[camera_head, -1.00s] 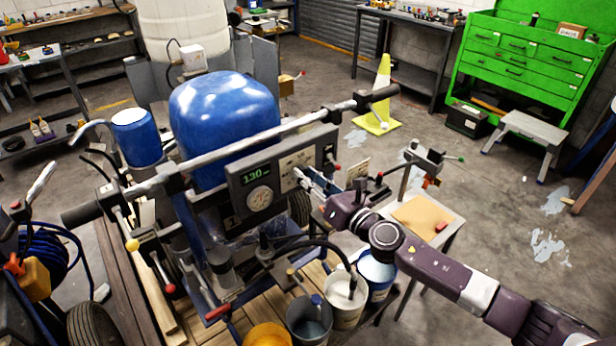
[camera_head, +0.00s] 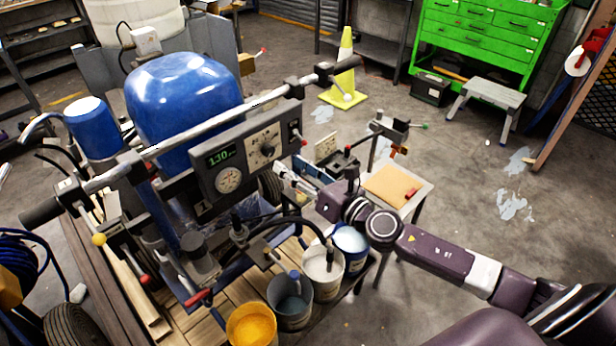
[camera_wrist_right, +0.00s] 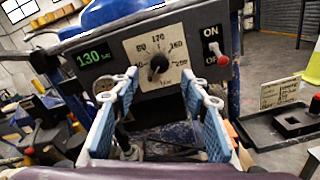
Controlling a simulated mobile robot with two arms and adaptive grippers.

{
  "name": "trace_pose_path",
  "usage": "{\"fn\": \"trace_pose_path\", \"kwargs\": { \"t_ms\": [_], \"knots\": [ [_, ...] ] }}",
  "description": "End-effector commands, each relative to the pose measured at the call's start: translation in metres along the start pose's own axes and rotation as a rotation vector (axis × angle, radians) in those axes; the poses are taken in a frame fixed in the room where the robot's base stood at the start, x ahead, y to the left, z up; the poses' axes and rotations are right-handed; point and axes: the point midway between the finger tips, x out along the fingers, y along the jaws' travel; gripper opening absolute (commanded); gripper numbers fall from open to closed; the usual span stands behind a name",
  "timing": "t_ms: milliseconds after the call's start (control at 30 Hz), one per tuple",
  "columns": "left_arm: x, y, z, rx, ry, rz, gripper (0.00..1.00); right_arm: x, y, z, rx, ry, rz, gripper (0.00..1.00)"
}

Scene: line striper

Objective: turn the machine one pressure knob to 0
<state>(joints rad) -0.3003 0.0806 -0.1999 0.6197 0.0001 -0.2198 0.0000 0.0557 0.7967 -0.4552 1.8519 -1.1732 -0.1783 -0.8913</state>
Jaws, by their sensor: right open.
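The pressure knob (camera_head: 267,150) is a small dark knob on a pale scale plate (camera_head: 254,143), set in the dark control panel (camera_head: 205,184) of the striping machine. In the right wrist view the knob (camera_wrist_right: 158,66) shows ahead, just beyond the fingertips; its exact pointer direction is hard to tell. A green display (camera_wrist_right: 93,57) beside it reads 130. My right gripper (camera_head: 284,176) is open and empty, below and right of the knob in the head view. Its blue-padded fingers (camera_wrist_right: 160,92) stand apart on either side in the wrist view. My left gripper is out of view.
An ON/OFF toggle switch (camera_wrist_right: 214,48) sits right of the knob. A round gauge (camera_head: 228,180) is on the panel's left. A handlebar (camera_head: 220,126) runs above the panel. Buckets (camera_head: 322,272) stand below, and a small table (camera_head: 418,196) is at right.

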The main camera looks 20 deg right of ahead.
Motion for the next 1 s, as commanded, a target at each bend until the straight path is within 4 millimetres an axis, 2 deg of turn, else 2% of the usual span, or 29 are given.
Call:
{"fn": "trace_pose_path", "kwargs": {
  "t_ms": [33,200,400,1000],
  "knots": [
    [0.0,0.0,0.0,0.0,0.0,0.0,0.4,-0.009,0.0,-0.002,0.001,0.003,-0.001,0.42],
    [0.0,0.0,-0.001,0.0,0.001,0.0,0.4,-0.032,0.0,-0.002,0.001,0.003,-0.002,0.42],
    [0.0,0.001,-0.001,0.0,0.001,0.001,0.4,-0.047,0.0,-0.001,0.003,0.0,-0.001,0.42],
    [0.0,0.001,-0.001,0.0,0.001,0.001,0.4,-0.052,0.0,0.0,0.0,0.0,0.0,0.42]
  ]
}}
